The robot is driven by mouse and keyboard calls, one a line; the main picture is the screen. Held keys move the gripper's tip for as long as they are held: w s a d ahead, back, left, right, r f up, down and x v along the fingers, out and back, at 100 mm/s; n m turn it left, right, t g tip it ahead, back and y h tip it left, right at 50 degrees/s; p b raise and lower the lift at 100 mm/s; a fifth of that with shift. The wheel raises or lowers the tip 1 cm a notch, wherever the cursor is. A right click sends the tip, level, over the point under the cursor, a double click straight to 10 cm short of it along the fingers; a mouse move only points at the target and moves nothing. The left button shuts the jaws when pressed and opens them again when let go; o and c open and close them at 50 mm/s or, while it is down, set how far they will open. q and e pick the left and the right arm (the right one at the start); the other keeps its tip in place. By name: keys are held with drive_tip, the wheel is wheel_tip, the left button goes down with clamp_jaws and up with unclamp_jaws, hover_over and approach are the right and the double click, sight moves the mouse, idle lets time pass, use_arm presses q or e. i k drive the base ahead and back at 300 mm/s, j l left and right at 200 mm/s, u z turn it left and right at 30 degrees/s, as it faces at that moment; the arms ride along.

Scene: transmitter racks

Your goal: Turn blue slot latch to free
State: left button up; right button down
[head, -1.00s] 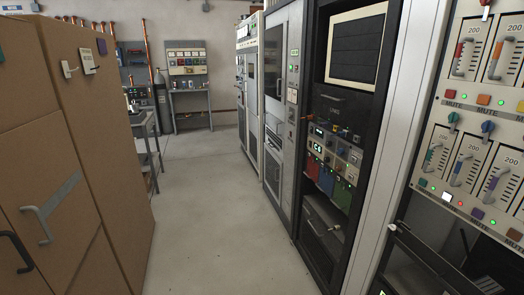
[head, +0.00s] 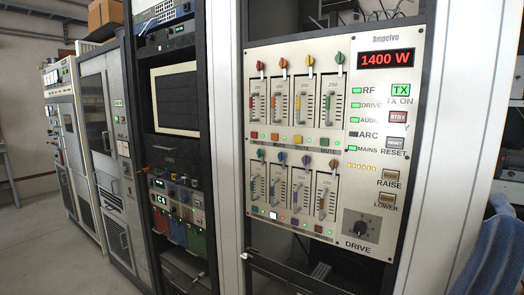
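The blue slot latch (head: 282,157) is a small blue knob at the top of the second slot from the left in the lower row of the Ampelvo transmitter panel (head: 350,150). It sits between a teal latch (head: 261,155) and a purple latch (head: 307,160), with a brown latch (head: 333,164) farther right. The blue latch is too small for me to tell its turn position. Below it is a slot module (head: 277,188) with a handle. Red, orange, yellow and green latches top the upper row. Neither of my grippers is in view.
A red display (head: 387,58) reads 1400 W, above buttons and a black drive knob (head: 361,227). A dark rack (head: 177,150) and grey cabinets (head: 105,150) stand to the left. Clear floor (head: 35,240) shows at lower left. A blue fabric object (head: 492,255) is at lower right.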

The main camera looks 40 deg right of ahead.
sight(282, 156)
drive_tip(key=z, duration=1.75)
